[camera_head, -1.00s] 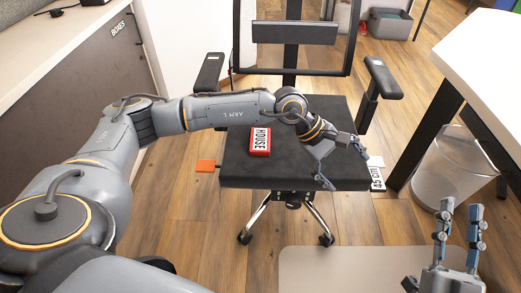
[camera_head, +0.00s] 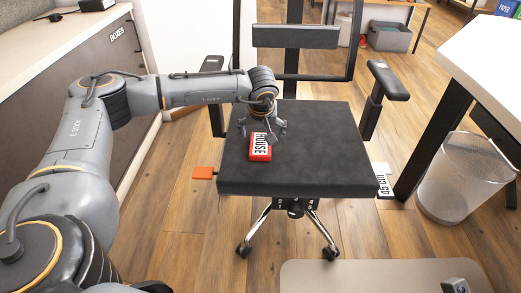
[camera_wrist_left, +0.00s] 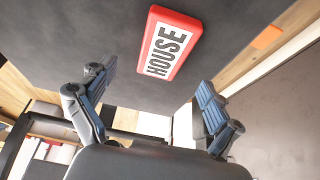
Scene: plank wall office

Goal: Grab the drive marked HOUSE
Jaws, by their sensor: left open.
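The drive marked HOUSE (camera_head: 260,148) is a red block with a white label, lying on the dark seat of the office chair (camera_head: 320,170). In the left wrist view the drive (camera_wrist_left: 167,45) lies beyond the fingertips, between their lines, with its label facing the camera. My left gripper (camera_head: 262,130) is just above and behind the drive, covering its far end in the head view. In the left wrist view my left gripper (camera_wrist_left: 155,95) is open and empty, its fingers apart from the drive. Only a small piece of my right gripper shows at the bottom right of the head view.
Chair armrests (camera_head: 388,80) flank the seat. A wire bin (camera_head: 462,178) stands under the white desk (camera_head: 495,65) at right. The seat's right half is clear.

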